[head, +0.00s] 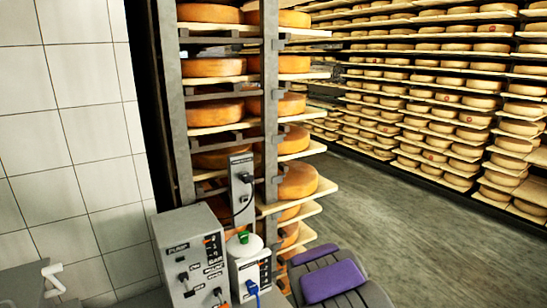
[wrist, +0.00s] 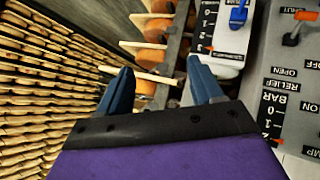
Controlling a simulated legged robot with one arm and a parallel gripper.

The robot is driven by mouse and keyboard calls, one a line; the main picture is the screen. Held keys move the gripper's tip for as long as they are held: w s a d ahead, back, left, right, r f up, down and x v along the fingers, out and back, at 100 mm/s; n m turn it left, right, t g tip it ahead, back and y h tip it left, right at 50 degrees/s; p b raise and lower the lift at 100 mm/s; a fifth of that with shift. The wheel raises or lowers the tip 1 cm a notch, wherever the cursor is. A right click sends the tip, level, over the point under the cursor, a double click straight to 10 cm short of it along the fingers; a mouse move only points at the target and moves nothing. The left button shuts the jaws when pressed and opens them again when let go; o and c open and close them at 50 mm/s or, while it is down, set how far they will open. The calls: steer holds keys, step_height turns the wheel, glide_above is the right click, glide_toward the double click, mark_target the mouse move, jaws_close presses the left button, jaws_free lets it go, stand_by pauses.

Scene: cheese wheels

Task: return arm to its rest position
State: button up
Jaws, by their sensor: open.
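My gripper (wrist: 157,74) shows in the wrist view with its two blue fingers spread apart. Nothing is between the fingers. The purple part of my arm (head: 333,281) is low in the head view, right of the control boxes, folded close to my body. The fingers cannot be made out in the head view. In the wrist view the fingers point toward the rack and the control boxes, apart from them as far as I can tell.
A grey pump box (head: 193,262) with switches stands at lower left. Beside it are a smaller white box (head: 250,268) with green and blue knobs and an upright grey box (head: 241,180). A cheese rack (head: 270,130) stands behind. Open floor (head: 420,235) lies right, before long cheese shelves (head: 440,95).

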steer(key=s+d+r+m+g+h, duration=0.1)
steer(key=s+d+r+g, duration=0.15)
steer(key=s, duration=0.45)
steer(key=s+d+r+m+g, duration=0.1)
steer(key=s+d+r+m, duration=0.1)
steer(key=s+r, duration=0.35)
steer(key=s+d+r+m+g+h, duration=0.1)
steer(key=s+d+r+g, duration=0.15)
steer(key=s, duration=0.65)
steer(key=s+a+r+g, duration=0.1)
steer(key=s+g, duration=0.1)
steer(key=s, duration=0.8)
steer(key=s+a+r+m+g+y, duration=0.1)
steer(key=s+g, duration=0.1)
steer(key=s, duration=0.9)
steer(key=s+a+r+g+y, duration=0.1)
steer(key=s, duration=0.9)
steer(key=shift+s+r+m+g, duration=0.15)
steer(key=shift+r+m+g, duration=0.15)
steer(key=shift+g, duration=0.1)
